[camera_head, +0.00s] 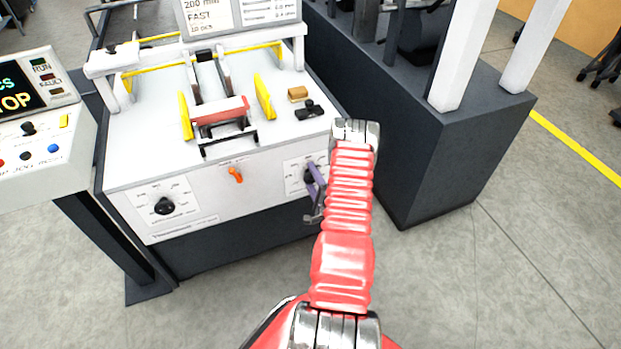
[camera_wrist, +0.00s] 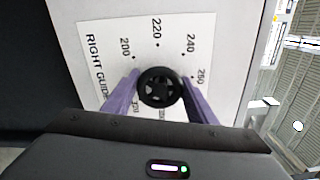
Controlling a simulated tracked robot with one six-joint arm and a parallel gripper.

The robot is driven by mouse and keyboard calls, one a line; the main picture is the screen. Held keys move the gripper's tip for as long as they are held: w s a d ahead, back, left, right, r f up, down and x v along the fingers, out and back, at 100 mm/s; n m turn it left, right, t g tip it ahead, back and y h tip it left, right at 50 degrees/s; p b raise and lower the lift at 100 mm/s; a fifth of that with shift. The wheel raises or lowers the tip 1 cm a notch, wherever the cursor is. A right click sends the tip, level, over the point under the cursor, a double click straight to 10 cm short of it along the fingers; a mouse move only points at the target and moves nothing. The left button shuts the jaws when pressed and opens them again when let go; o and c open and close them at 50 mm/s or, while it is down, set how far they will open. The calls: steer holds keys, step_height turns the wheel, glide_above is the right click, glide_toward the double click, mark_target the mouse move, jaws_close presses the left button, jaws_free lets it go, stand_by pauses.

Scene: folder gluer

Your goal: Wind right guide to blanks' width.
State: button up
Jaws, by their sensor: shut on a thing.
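The right guide knob (camera_wrist: 158,90) is black and round, on a white dial plate marked RIGHT GUIDE with numbers from 200 to 260. My gripper (camera_wrist: 160,84) has purple fingers on both sides of the knob, shut on it. In the head view my gripper (camera_head: 315,182) is at the right of the machine's front panel, mostly covering this dial. The yellow right guide (camera_head: 264,96) stands to the right of a red block or stack (camera_head: 220,110), apparently the blanks, with a gap between. The yellow left guide (camera_head: 185,116) is close to its left end. The knob's pointer is not clear.
A second black knob (camera_head: 164,206) and an orange switch (camera_head: 235,175) are on the front panel. A control box with a screen (camera_head: 40,100) stands at the left. A dark machine body (camera_head: 440,150) is close on the right. Grey floor is clear in front.

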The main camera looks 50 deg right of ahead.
steer(key=n, duration=0.5)
steer(key=shift+w+a+f+n, duration=0.1)
steer(key=shift+a+f+n, duration=0.15)
steer(key=shift+f+n, duration=0.05)
steer(key=n, duration=0.5)
steer(key=shift+f, duration=0.1)
steer(key=n, duration=1.1)
steer(key=shift+d, duration=0.1)
steer(key=n, duration=0.5)
steer(key=shift+n, duration=0.4)
steer(key=n, duration=1)
steer(key=shift+n, duration=0.4)
steer(key=shift+s+n, duration=0.2)
steer(key=shift+n, duration=2.1)
steer(key=shift+d, duration=0.1)
